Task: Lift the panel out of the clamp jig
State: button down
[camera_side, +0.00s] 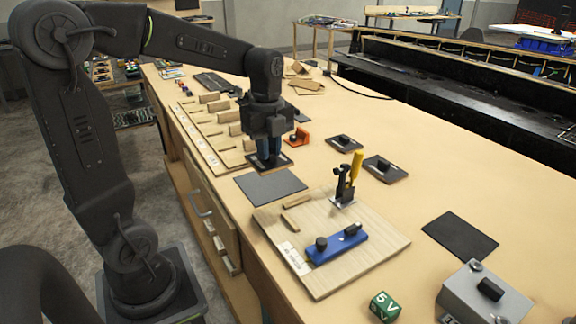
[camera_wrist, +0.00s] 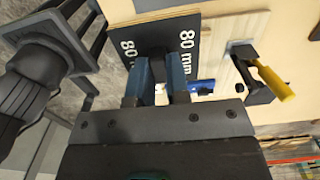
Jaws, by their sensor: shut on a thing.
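The clamp jig (camera_side: 375,235) is a light wooden board, also at the right of the wrist view (camera_wrist: 225,73). Its toggle clamp (camera_side: 346,188) has a yellow handle standing up. A blue bar (camera_side: 337,246) with a black knob lies on the board; I see no other clear panel there. My gripper (camera_side: 268,160) is away from the jig, behind it in the side view, low over a dark plate (camera_wrist: 166,36) marked "80 mm". Its blue fingers (camera_wrist: 160,92) are shut on a dark piece at this plate; the fingers mostly hide the piece.
A bare dark mat (camera_side: 270,186) lies between gripper and jig, another (camera_side: 460,236) to the jig's right. Two small dark pads (camera_side: 344,143) (camera_side: 386,168) carry black pieces. A grey box (camera_side: 484,296) and a green "5 V" cube (camera_side: 385,307) stand in front. Wooden holders line the left edge.

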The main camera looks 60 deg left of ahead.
jog(key=shift+s+a+r, duration=0.25)
jog(key=shift+a+r, duration=0.25)
jog(key=shift+r, duration=1.9)
jog(key=shift+a, duration=0.15)
